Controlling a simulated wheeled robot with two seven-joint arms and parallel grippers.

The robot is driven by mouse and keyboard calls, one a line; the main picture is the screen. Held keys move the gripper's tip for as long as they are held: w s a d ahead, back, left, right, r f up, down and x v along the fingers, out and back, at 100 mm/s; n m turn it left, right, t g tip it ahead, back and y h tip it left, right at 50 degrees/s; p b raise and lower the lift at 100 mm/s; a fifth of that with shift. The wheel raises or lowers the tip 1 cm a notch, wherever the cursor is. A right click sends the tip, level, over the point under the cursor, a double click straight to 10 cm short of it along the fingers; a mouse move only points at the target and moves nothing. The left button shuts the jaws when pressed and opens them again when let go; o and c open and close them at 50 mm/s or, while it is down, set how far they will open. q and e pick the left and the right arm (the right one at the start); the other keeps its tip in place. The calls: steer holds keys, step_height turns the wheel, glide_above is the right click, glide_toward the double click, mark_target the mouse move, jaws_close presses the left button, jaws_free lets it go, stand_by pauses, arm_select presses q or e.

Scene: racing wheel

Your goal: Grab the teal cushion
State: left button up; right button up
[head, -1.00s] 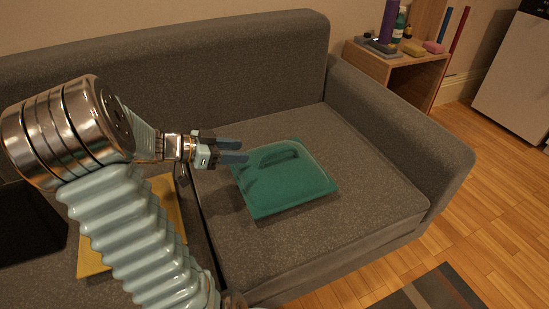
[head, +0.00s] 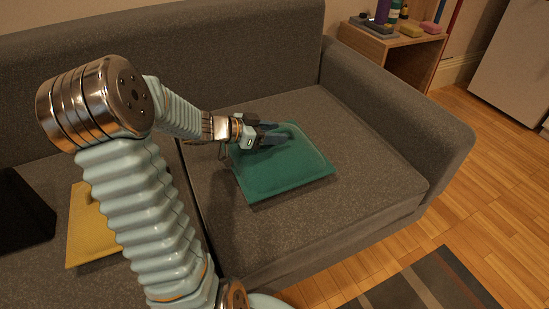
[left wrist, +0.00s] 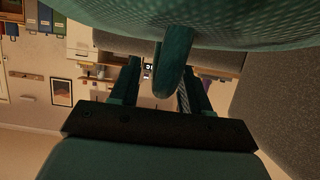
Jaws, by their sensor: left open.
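The teal cushion (head: 300,168) lies flat on the right seat of the grey sofa. My left gripper (head: 278,134) is open, low over the back left part of the cushion. In the left wrist view the cushion (left wrist: 220,22) fills the top of the picture, and a teal handle-like loop (left wrist: 174,62) sticks out from it between the two open fingers (left wrist: 160,88). I cannot tell whether the fingers touch the loop. In the head view the gripper hides part of the cushion's back left area. My right gripper is not in view.
The grey sofa (head: 350,210) has a raised backrest and a right armrest (head: 400,105). A yellow cushion (head: 88,235) and a black object (head: 20,215) lie on the left seat. A wooden side table (head: 385,48) with bottles and small items stands behind the armrest.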

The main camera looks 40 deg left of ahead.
arm_select(q)
steer(key=shift+w+d+f, duration=0.1)
steer(key=shift+w+d, duration=0.05)
steer(key=shift+w, duration=0.05)
jaws_close()
stand_by(1.3)
